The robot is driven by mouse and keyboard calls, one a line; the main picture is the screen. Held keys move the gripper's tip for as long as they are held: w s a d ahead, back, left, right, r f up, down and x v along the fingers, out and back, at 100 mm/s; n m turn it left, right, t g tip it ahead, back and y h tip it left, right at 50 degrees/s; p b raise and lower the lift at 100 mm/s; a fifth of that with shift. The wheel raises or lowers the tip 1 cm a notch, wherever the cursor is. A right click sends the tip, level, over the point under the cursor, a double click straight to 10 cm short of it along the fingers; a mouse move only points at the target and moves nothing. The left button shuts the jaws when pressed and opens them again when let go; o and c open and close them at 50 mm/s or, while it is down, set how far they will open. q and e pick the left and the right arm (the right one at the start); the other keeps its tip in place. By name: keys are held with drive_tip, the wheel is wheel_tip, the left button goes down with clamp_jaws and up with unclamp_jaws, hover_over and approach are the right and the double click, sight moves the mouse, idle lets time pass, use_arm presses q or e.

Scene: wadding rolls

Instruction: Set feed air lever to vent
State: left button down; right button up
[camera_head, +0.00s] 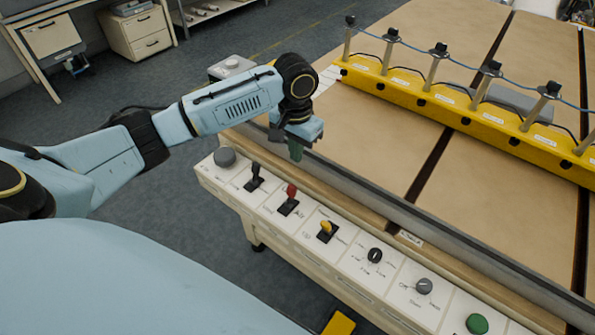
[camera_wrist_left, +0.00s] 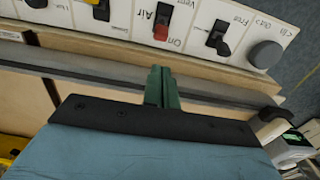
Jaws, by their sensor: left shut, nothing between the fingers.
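The feed air lever is the red-tipped one (camera_head: 291,191) on a black base on the sloped panel. In the left wrist view the red lever (camera_wrist_left: 161,31) sits beside the printed words Air, Vent and On, its red tip nearer the On end. My left gripper (camera_head: 296,152) is above the rail behind the panel, beyond the red lever and apart from it. Its green fingers (camera_wrist_left: 162,88) are together and empty, pointing toward the panel. My right gripper is not in view.
A black lever (camera_head: 255,176) and a yellow lever (camera_head: 326,228) flank the red one. A grey knob (camera_head: 224,157), a black selector (camera_head: 375,255) and a green button (camera_head: 477,323) share the panel. A yellow bar with posts (camera_head: 470,110) crosses the table behind.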

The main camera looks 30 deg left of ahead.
sight(290, 196)
use_arm(q)
wheel_tip(290, 196, down, 9)
drive_tip(key=shift+w+f+b, duration=0.1)
drive_tip(key=shift+b, duration=0.55)
drive_tip(key=shift+f, duration=0.4)
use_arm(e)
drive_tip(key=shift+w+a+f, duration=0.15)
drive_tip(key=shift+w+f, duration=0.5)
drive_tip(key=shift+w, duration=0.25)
